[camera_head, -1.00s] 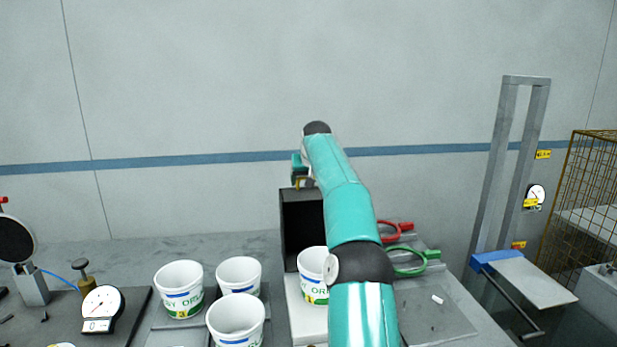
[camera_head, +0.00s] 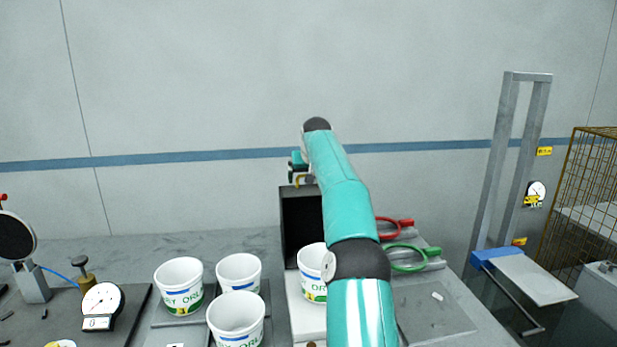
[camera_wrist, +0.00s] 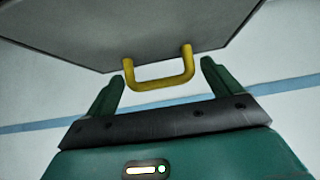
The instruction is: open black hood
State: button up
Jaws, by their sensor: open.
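The black hood (camera_head: 300,226) stands upright behind a white cup, partly hidden by my arm. In the wrist view, its dark panel (camera_wrist: 120,30) fills the top, with a yellow handle (camera_wrist: 160,84) hanging from its edge. My gripper (camera_wrist: 162,84) is open, with one green finger on each side of the yellow handle. I see gaps between the fingers and the handle. In the head view, my gripper (camera_head: 298,168) is at the hood's top edge, and the yellow handle (camera_head: 303,180) shows only as a small piece.
A white cup (camera_head: 312,272) stands on a white block in front of the hood. Several similar cups (camera_head: 180,284) stand to the left. Red (camera_head: 390,228) and green (camera_head: 408,258) rings lie to the right. A dial gauge (camera_head: 102,300) stands at far left.

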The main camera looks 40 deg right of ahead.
jog(key=v, duration=1.3)
jog(key=shift+s+r, duration=0.2)
jog(key=shift+r, duration=0.15)
jog(key=s+a+n+y, duration=0.1)
jog(key=s+a+n, duration=0.15)
jog(key=a, duration=1.05)
jog(key=s+a+n, duration=0.1)
jog(key=s+a, duration=0.2)
jog(key=a, duration=1.1)
jog(key=s+a+f+n+y, duration=0.1)
jog(key=s+a+f, duration=0.4)
jog(key=s+f, duration=0.2)
jog(key=s+a+f+y, duration=0.1)
jog(key=s+a+f, duration=0.4)
jog(key=s, duration=0.5)
jog(key=s+a+f+n+g+y, duration=0.1)
jog(key=s+a+f, duration=0.4)
jog(key=s+f, duration=0.4)
jog(key=shift+s+a+n, duration=0.2)
jog(key=shift+s+n, duration=0.15)
jog(key=shift+s, duration=0.05)
jog(key=shift+d, duration=0.1)
